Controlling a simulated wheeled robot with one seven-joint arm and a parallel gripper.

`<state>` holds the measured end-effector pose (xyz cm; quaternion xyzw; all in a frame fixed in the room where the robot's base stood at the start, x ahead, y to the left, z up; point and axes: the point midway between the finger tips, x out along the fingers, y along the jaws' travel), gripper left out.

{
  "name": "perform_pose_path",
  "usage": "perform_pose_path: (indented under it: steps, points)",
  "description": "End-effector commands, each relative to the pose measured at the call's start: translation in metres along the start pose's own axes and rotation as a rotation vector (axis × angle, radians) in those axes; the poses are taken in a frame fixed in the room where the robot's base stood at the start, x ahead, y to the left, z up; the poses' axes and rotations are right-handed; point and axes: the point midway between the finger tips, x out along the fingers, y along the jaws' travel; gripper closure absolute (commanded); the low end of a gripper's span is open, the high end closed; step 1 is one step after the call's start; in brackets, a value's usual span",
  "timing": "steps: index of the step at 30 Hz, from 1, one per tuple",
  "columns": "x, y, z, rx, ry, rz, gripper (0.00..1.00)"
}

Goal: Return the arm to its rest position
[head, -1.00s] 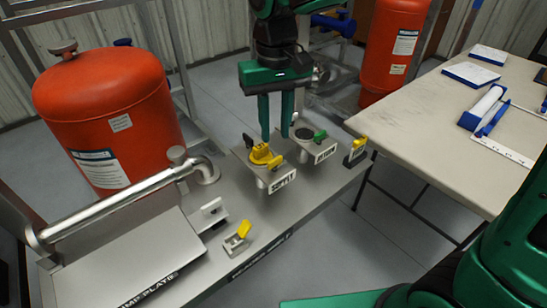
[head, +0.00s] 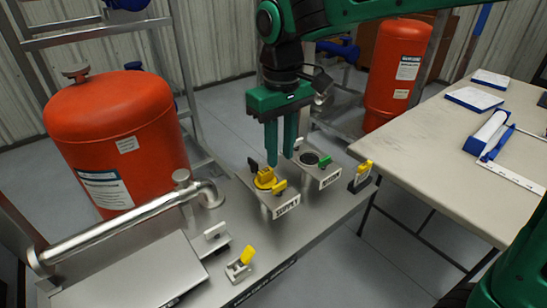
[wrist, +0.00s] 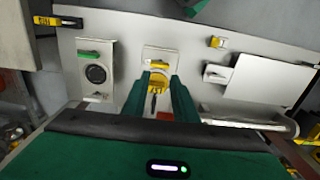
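My gripper (head: 281,160) hangs fingers-down above the skid, just behind the yellow fitting (head: 265,179) on the stand labelled SUPPLY. The two green fingers are apart with nothing held between them. In the wrist view, my gripper (wrist: 160,80) points toward the skid, and the yellow fitting (wrist: 158,87) shows through the gap between the fingers. The fingers appear clear of it. My arm reaches in from the upper right in the head view.
A second stand (head: 329,182) has a black round port and a green handle. A yellow-topped block (head: 361,176), a yellow-handled clamp (head: 241,264) and a silver pipe (head: 120,222) are near. Red tanks (head: 115,140) (head: 396,75) stand behind. A table (head: 435,135) is at right.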

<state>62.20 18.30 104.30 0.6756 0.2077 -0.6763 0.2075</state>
Motion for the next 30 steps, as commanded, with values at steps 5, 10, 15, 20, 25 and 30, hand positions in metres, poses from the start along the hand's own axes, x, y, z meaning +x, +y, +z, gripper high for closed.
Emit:
perform_pose_path:
  steps: [5, 10, 15, 20, 25, 30]
  points:
    - [0.0, 0.011, 0.006, 0.029, 0.0, 0.004, 0.74]
    - [0.002, 0.072, 0.05, 0.201, -0.001, 0.025, 0.74]
    - [0.011, 0.144, 0.134, 0.471, -0.004, 0.041, 0.74]
    - [0.027, 0.184, 0.229, 0.74, -0.006, 0.037, 0.74]
    - [0.05, 0.19, 0.317, 0.99, -0.007, 0.013, 0.74]
    - [0.065, 0.183, 0.36, 1.125, -0.004, -0.006, 0.74]
